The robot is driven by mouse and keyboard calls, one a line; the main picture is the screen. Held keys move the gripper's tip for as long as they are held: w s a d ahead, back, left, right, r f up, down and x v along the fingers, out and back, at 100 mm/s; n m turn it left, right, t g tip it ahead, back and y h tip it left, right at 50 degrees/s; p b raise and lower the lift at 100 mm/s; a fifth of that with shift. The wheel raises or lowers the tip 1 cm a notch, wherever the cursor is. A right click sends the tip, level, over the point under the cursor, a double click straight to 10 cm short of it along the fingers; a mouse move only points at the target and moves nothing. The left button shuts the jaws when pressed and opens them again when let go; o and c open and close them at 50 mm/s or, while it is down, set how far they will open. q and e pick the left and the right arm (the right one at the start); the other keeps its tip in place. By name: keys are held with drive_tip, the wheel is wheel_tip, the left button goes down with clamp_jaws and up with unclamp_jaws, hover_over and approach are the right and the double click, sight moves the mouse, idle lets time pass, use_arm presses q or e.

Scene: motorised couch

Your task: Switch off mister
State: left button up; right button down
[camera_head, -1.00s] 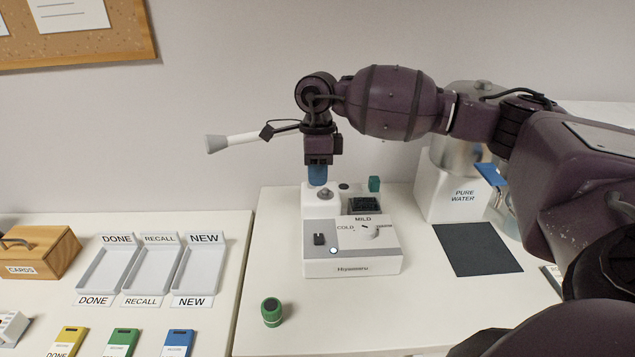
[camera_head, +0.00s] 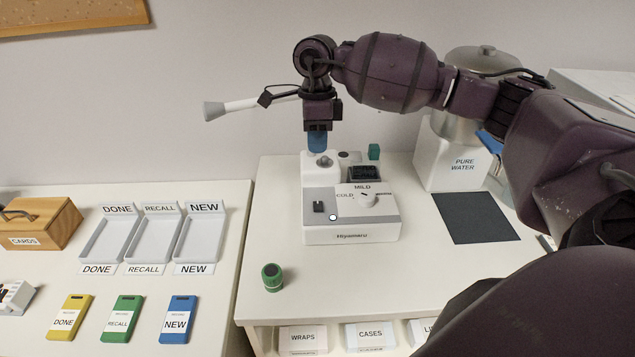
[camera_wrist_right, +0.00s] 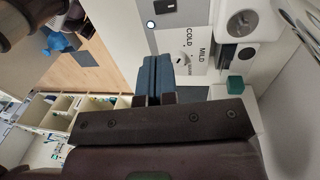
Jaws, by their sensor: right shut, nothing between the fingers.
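A white machine (camera_head: 352,236) marked Hiyamaru stands on the right-hand table. Its sloped panel has a black switch (camera_head: 319,207), a small round white light or button (camera_head: 333,217) and a white dial (camera_head: 364,201) among COLD and MILD labels. A white tube with a grey flared end (camera_head: 214,110) reaches left behind my right gripper. My right gripper (camera_head: 317,150) points down with blue fingertips shut and empty, over or behind the machine's rear left, near a round grey knob (camera_head: 323,161). In the wrist view its fingers (camera_wrist_right: 158,75) cover part of the panel. My left gripper is out of view.
A PURE WATER box (camera_head: 452,166) with a metal pot (camera_head: 478,62) and a dark mat (camera_head: 476,218) are on the right. Trays (camera_head: 157,238) and coloured cards (camera_head: 121,320) fill the left table.

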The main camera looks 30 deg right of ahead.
sight(318, 207)
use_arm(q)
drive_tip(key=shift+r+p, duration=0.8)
use_arm(e)
drive_tip(key=f, duration=0.4)
drive_tip(key=s+f, duration=0.1)
drive_tip(key=f, duration=0.4)
drive_tip(key=a+f, duration=0.1)
drive_tip(key=f, duration=0.3)
drive_tip(key=shift+s+f, duration=0.35)
drive_tip(key=shift+s, duration=0.05)
